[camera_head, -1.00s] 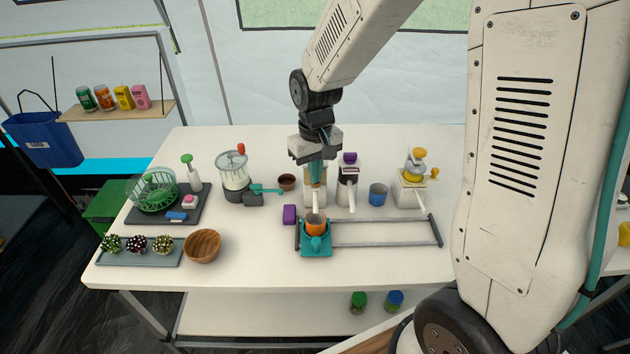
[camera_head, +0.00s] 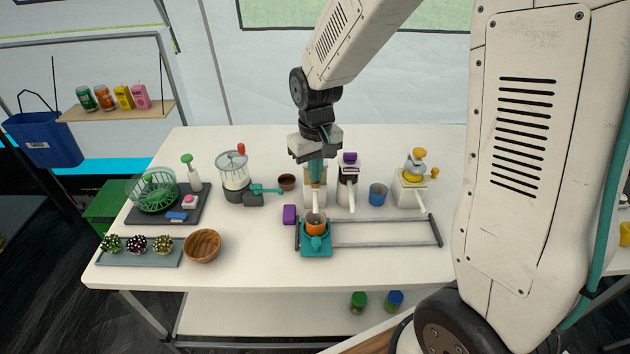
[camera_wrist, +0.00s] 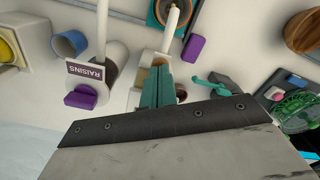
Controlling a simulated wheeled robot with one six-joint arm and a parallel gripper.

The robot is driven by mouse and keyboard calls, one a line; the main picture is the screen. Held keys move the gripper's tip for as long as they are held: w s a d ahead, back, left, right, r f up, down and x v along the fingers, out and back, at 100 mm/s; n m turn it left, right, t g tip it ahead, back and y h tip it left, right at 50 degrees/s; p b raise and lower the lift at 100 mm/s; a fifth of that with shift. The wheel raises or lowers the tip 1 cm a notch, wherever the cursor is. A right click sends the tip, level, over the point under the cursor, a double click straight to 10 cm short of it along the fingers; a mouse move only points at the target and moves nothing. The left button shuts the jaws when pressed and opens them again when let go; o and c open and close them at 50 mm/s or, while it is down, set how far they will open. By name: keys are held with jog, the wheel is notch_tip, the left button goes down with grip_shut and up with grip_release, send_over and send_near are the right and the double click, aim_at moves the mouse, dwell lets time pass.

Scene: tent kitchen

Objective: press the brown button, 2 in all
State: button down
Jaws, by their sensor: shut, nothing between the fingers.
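A white dispenser (camera_head: 313,199) stands on the table behind the teal carriage (camera_head: 325,250). It also shows in the wrist view (camera_wrist: 136,97), with a tan front. My gripper (camera_head: 316,183), with teal fingers, is shut and empty and points down over the top of this dispenser. In the wrist view the fingers (camera_wrist: 157,88) cover the dispenser's top. The brown button is not clearly visible there, and I cannot tell whether the fingers touch it. An orange cup (camera_head: 316,226) sits on the teal carriage below the dispenser's spout.
A raisins dispenser (camera_wrist: 88,72) with a purple button (camera_head: 350,158) stands close on the right. A blue cup (camera_head: 378,196) and a yellow-topped machine (camera_head: 411,188) are farther right. A purple block (camera_head: 289,215) lies left of the rails (camera_head: 385,221). A wooden bowl (camera_head: 202,246) is at front left.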

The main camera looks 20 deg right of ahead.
jog(key=shift+f, duration=0.5)
dwell(0.4)
jog(key=shift+r, duration=0.6)
jog(key=shift+r, duration=2.9)
jog(key=shift+s, duration=0.1)
jog(key=s+d+r, duration=0.1)
jog(key=s+r, duration=0.2)
jog(key=s, duration=0.5)
jog(key=s+d+r+m+t, duration=0.1)
jog(key=s+r, duration=0.3)
jog(key=s, duration=0.4)
jog(key=s+d+r, duration=0.1)
jog(key=s+r, duration=0.2)
jog(key=s, duration=0.5)
jog(key=shift+s+r, duration=0.4)
